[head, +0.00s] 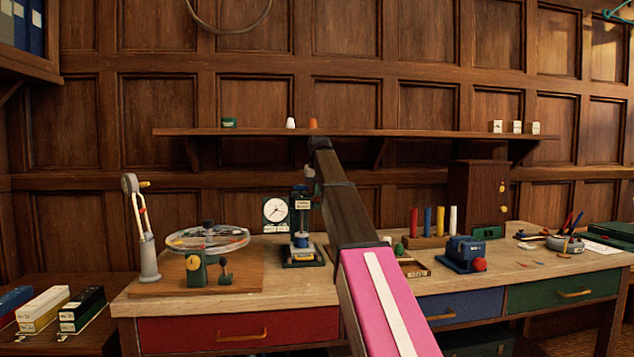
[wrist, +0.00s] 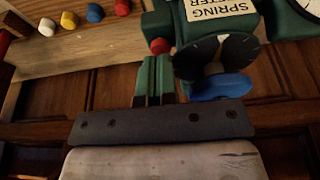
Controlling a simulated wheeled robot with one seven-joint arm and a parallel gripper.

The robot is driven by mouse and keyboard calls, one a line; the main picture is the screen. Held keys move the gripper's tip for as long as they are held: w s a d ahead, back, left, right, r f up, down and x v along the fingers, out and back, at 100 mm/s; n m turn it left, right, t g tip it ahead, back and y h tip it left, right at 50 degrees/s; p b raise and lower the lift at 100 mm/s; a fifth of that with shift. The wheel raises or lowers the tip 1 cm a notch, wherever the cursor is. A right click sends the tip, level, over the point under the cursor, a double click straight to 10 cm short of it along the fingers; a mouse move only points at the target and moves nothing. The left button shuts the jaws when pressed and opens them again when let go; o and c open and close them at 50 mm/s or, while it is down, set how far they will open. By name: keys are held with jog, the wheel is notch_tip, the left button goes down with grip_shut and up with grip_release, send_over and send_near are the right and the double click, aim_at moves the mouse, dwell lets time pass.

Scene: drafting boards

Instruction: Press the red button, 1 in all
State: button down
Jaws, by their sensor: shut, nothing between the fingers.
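A small red knob-like piece, which looks like a red button (wrist: 160,46), shows in the wrist view beside the dark green spring tester (wrist: 222,20). My gripper (wrist: 153,60) has its green fingers closed together with nothing between them. Its tips point at the red piece and lie very close to it; I cannot tell whether they touch. In the head view my gripper (head: 309,184) is small and partly hidden by my arm, above and beside the tester (head: 302,248). The red piece cannot be made out there. A blue device (head: 464,250) with a red round knob (head: 479,264) stands further right.
A black disc (wrist: 216,58) and blue part (wrist: 221,87) of the tester lie close right of my fingers in the wrist view. Coloured pegs (head: 427,221) stand behind on the bench (head: 335,291). A white dial (head: 275,211) stands left of the tester. A shelf (head: 420,133) runs above.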

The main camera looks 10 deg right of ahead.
jog(key=shift+f, duration=0.3)
jog(key=shift+s+f, duration=0.1)
jog(key=shift+f, duration=0.95)
jog(key=r, duration=0.4)
jog(key=shift+w+r, duration=0.2)
jog(key=shift+w, duration=0.1)
jog(key=v, duration=1)
jog(key=shift+s, duration=0.2)
